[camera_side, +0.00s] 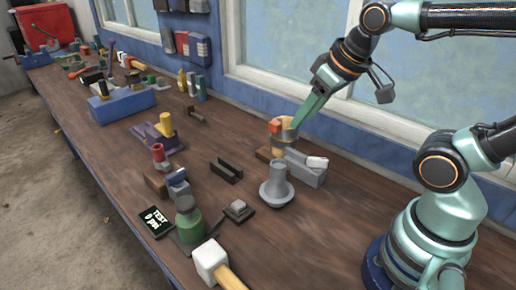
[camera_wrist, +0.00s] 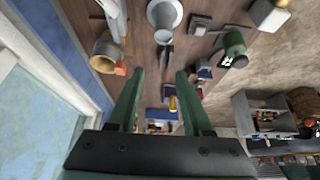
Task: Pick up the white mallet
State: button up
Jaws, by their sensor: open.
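The white mallet (camera_side: 211,262) lies at the front edge of the bench in the side view. It has a blocky white head and a light wooden handle that runs out of the bottom of the picture. A pale block at the top right of the wrist view (camera_wrist: 268,15) looks like its head, partly cut off. My gripper (camera_side: 298,122) is high at the back of the bench, beside a brass cup (camera_side: 285,146) and well away from the mallet. In the wrist view my gripper (camera_wrist: 160,74) has its two green fingers apart with nothing held between them.
A black TEST gauge (camera_side: 156,220) lies left of the bottle. Bare wood shows right of the mallet. Windows line the back wall.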

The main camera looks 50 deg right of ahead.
jog(key=shift+o, duration=0.3)
jog(key=o, duration=0.3)
